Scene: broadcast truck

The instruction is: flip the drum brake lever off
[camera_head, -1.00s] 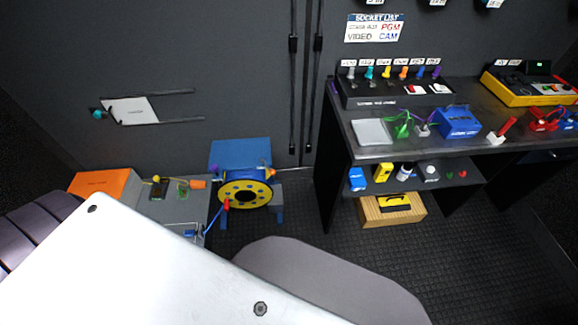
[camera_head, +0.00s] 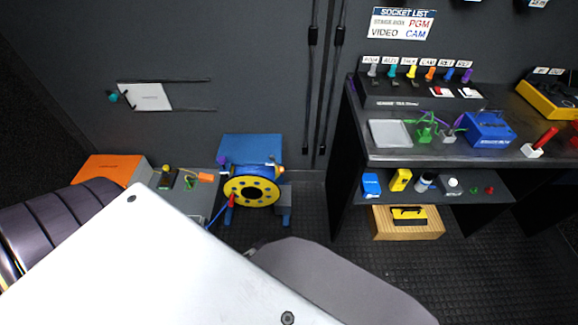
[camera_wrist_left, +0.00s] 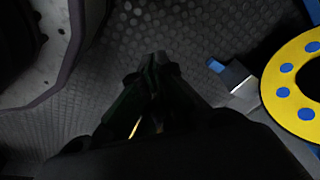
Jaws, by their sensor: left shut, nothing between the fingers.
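The cable drum has a yellow flange with blue dots (camera_head: 245,189) and a blue frame (camera_head: 252,148), low against the back wall in the head view. A red piece (camera_head: 232,201) with a blue cable is at its lower left, and a small orange piece (camera_head: 278,170) is at its upper right. I cannot tell which part is the brake lever. My left gripper (camera_wrist_left: 157,62) is shut and empty above the dark floor. In the left wrist view the yellow flange (camera_wrist_left: 281,91) is to its right, apart from it. My right gripper is out of view.
A grey unit with an orange box (camera_head: 112,170) stands left of the drum. A black desk (camera_head: 440,153) with a lower shelf (camera_head: 455,190) stands to the right. A blue-ended grey block (camera_wrist_left: 232,75) lies between gripper and flange. Ridged floor (camera_head: 330,235) is clear.

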